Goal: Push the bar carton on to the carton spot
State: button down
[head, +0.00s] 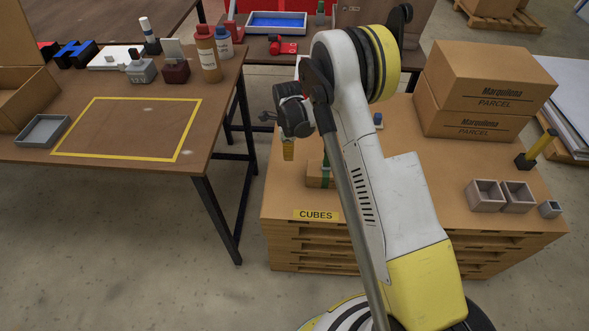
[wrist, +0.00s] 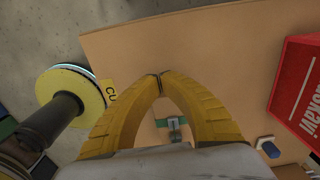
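A red carton (wrist: 298,88) with white lettering stands at the right edge of the wrist view, partly cut off. I take it for the bar carton; in the head view I cannot make it out, and my arm hides part of the pallet top. My gripper (wrist: 160,76) has its yellow fingers shut tip to tip, with nothing visible between the tips. It is left of the red carton and apart from it. In the head view my gripper (head: 288,150) hangs over the left part of the pallet top. No marking that I can identify as the carton spot shows.
The pallet stack (head: 420,170) bears a CUBES label (head: 316,215), two parcels (head: 485,85), grey bins (head: 485,196) and a small brown box (head: 318,174) with a green item. The left table (head: 225,95) has a yellow outline (head: 188,132) around bare wood.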

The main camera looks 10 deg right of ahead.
notch_tip(320, 180, down, 10)
jog(key=b, duration=0.4)
jog(key=shift+f, duration=0.1)
jog(key=d+b, duration=0.1)
jog(key=s+d+b, duration=0.1)
jog(key=d, duration=0.1)
jog(key=shift+s+d+f, duration=0.1)
jog(key=shift+d+f, duration=0.05)
jog(key=shift+d, duration=0.3)
jog(key=s+d, duration=0.3)
jog(key=d, duration=0.6)
jog(key=s+d, duration=0.3)
jog(key=d, duration=0.6)
jog(key=s+d, duration=0.3)
jog(key=d, duration=0.6)
jog(key=shift+d, duration=0.1)
